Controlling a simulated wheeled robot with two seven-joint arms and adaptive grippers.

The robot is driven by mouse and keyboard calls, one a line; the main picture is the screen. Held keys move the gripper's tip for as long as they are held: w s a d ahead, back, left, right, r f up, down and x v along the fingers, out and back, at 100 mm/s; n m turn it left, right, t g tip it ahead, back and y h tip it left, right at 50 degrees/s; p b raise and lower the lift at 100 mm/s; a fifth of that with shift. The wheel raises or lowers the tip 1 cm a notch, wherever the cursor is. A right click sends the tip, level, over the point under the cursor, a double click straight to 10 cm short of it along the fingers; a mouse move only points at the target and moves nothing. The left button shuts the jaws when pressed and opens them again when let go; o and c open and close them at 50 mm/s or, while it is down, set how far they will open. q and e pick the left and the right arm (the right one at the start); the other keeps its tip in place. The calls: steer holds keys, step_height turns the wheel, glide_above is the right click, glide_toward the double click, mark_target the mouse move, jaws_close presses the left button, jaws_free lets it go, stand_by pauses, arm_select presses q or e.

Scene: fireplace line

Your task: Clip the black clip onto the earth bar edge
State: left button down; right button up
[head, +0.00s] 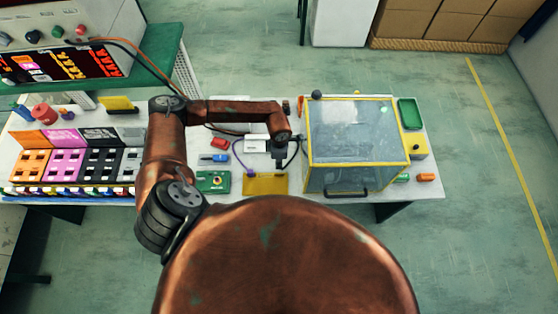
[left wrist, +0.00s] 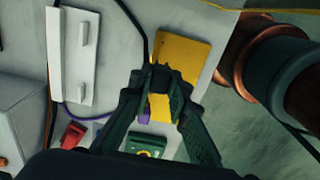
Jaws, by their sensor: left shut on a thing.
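My left gripper (head: 279,162) reaches in from the left and is above the bench, just behind a yellow plate (head: 265,184), likely the earth bar. In the left wrist view the gripper (left wrist: 160,85) is shut on a small dark thing (left wrist: 158,76), likely the black clip, with a black cable near it. The dark fingers and clip blend, so its outline is unclear. The gripper overlaps the yellow plate (left wrist: 188,55) in that view; I cannot tell whether the clip touches its edge. A purple clip (left wrist: 146,112) is at the plate's side. My right gripper is not in view.
A clear box with a yellow frame (head: 355,145) stands close to the right of the gripper. A white box (head: 257,143) lies to the left of it. A green box (head: 213,182), a blue tool (head: 214,158) and a red piece (head: 220,143) lie further left.

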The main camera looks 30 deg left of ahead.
arm_select(q)
step_height(320, 180, down, 4)
steer(key=b, duration=0.3)
steer(key=shift+b, duration=0.35)
steer(key=shift+f+b, duration=0.6)
steer(key=shift+f, duration=0.2)
stand_by(0.8)
steer(key=shift+f+b, duration=0.8)
steer(key=shift+b, duration=0.1)
steer(key=shift+f+b, duration=0.55)
steer(key=shift+f, duration=0.15)
